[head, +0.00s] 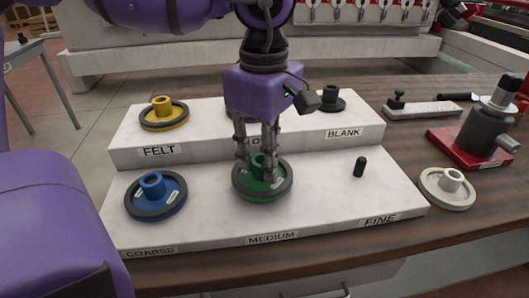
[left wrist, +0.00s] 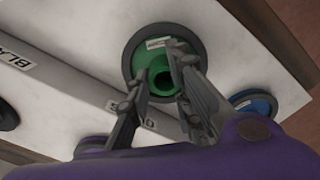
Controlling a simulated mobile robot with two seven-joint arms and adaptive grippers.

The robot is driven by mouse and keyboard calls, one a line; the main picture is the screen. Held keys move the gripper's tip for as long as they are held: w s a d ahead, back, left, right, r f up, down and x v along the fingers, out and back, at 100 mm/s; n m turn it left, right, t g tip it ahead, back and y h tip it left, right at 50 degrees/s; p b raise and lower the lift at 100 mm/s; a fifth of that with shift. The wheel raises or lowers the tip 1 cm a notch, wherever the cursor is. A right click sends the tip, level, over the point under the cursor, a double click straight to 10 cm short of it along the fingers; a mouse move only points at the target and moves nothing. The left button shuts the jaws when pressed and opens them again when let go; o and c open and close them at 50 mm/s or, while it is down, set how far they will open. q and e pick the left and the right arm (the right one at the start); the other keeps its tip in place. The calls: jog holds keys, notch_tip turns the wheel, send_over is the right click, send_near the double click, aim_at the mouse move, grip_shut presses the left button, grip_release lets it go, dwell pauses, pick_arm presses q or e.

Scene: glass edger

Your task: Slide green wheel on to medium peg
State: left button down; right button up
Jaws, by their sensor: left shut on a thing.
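The green wheel (head: 262,188) has a dark rim and a green hub, and it is at the MEDIUM place on the lower step of the white stand (head: 320,215). My left gripper (head: 257,172) comes down from above and is shut on its hub. In the left wrist view the green wheel (left wrist: 150,50) shows between the two fingers (left wrist: 160,85), with a dark hole in its hub. The medium peg is hidden under the wheel and gripper. I cannot tell whether the wheel rests fully on the step. My right gripper is not in view.
A blue wheel (head: 155,194) is at COARSE and a yellow wheel (head: 163,112) at FELT. A bare black peg (head: 360,166) stands at FINE. A white wheel (head: 447,187) lies on the wooden table, near a red-based tool (head: 470,150). A dark wheel (head: 330,100) is at BLANK.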

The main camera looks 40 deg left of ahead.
pick_arm(q)
jog(key=shift+f+b, duration=0.6)
jog(key=shift+f, duration=0.25)
jog(key=c, duration=1.5)
grip_release()
notch_tip(320, 180, up, 12)
jog(key=shift+r, duration=0.1)
